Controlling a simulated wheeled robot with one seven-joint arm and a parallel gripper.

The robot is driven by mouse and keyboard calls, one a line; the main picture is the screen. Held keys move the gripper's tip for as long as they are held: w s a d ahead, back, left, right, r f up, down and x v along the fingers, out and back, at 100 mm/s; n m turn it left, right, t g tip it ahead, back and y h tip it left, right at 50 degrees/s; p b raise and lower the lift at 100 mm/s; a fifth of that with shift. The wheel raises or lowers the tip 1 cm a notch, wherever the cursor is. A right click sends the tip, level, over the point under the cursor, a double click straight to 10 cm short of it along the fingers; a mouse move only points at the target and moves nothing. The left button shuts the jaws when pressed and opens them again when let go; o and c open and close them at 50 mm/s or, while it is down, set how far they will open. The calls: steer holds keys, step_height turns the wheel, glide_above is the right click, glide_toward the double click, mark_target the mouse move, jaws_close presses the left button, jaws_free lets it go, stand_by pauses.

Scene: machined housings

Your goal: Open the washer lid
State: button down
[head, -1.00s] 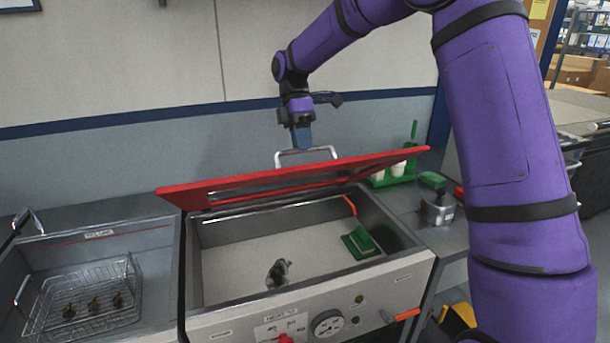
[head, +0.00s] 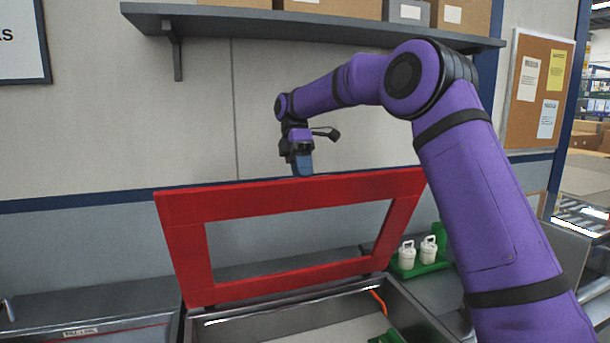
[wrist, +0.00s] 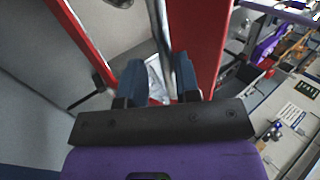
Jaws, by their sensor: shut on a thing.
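The washer lid (head: 190,245) is a red frame around a clear or open middle, tilted steeply up from the washer tub (head: 290,318) in the head view. My gripper (head: 303,168) is at the lid's raised upper edge, and the lid hides its fingertips there. In the wrist view my gripper (wrist: 160,85) has its two dark blue fingers on either side of a metal bar, the lid handle (wrist: 160,28). The red lid frame (wrist: 200,35) also shows there, close beside the fingers. The gripper is shut on the handle.
A shelf (head: 330,22) with boxes runs along the wall above my arm. A green tray (head: 425,262) with white bottles stands right of the lid. A corkboard (head: 537,90) hangs at the right. Bare wall lies behind the lid.

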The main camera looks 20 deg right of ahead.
steer(key=shift+w+d+f, duration=0.1)
steer(key=shift+w+f, duration=0.2)
steer(key=shift+f, duration=0.35)
steer(key=c, duration=1.1)
jaws_free()
steer(key=shift+w+f, duration=0.2)
steer(key=shift+w, duration=0.05)
steer(key=shift+r, duration=0.3)
steer(key=s+r, duration=0.1)
steer(key=s, duration=0.4)
steer(key=s+r, duration=0.2)
steer(key=s, duration=0.3)
steer(key=s+r, duration=0.1)
steer(key=s, duration=0.5)
steer(key=shift+r, duration=0.4)
